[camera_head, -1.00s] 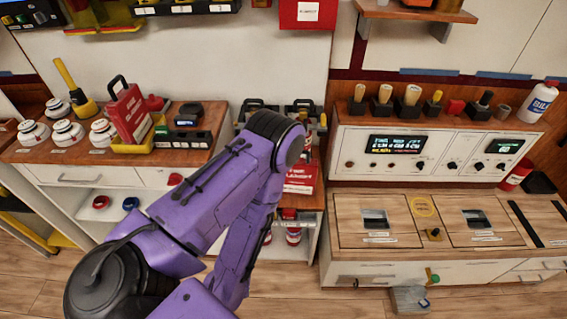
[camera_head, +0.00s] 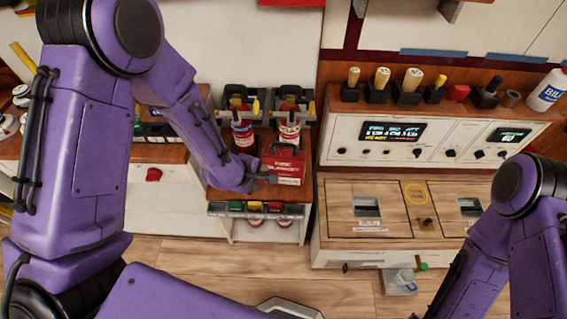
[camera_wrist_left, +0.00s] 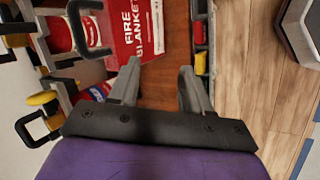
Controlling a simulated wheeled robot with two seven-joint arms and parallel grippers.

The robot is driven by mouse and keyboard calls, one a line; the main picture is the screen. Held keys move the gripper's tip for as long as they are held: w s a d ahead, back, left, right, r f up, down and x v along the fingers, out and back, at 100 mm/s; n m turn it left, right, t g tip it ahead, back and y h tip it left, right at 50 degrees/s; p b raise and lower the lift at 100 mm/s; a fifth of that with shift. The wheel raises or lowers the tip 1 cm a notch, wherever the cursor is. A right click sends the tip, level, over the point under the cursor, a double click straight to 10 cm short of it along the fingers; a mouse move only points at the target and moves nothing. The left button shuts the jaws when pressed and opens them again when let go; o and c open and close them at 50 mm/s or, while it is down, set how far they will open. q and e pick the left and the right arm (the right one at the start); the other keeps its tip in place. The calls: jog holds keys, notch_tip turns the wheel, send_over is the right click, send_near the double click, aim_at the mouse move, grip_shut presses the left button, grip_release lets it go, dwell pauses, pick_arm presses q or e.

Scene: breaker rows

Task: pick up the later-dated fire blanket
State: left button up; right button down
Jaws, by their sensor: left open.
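A red fire blanket case (camera_head: 288,168) with a dark handle stands on the small wooden shelf in the middle of the head view. In the left wrist view its red face (camera_wrist_left: 135,28) reads "FIRE BLANKET"; I cannot read a date. My left gripper (camera_head: 264,178) is at the case's lower left front. In the wrist view the left gripper (camera_wrist_left: 158,80) is open and empty, its fingers over bare wood, just short of the case. A second red case, at the far left earlier, is hidden behind my left arm. My right arm shows at the right; its gripper is out of view.
Red extinguisher-like cylinders (camera_head: 243,132) stand in dark holders behind the case. Coloured blocks (camera_head: 255,207) line the shelf's front edge. A control console (camera_head: 420,145) and a wooden-topped counter (camera_head: 368,212) stand to the right.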

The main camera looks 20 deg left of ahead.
aim_at(283, 144)
pick_arm(q)
jog(key=w+r+n, duration=0.3)
jog(key=w+r, duration=0.3)
jog(key=r, duration=0.3)
jog(key=shift+t, duration=0.4)
jog(key=x, duration=0.3)
jog(key=p+x, duration=0.1)
jog(key=x, duration=0.2)
jog(key=d+p+x, duration=0.1)
jog(key=x, duration=0.2)
jog(key=shift+w+r, duration=0.1)
jog(key=shift+w, duration=0.35)
jog(key=shift+w+d+f, duration=0.15)
jog(key=shift+w+f, duration=0.05)
jog(key=shift+f, duration=0.05)
jog(key=shift+s, duration=0.1)
grip_shut()
jog(key=shift+r, duration=0.1)
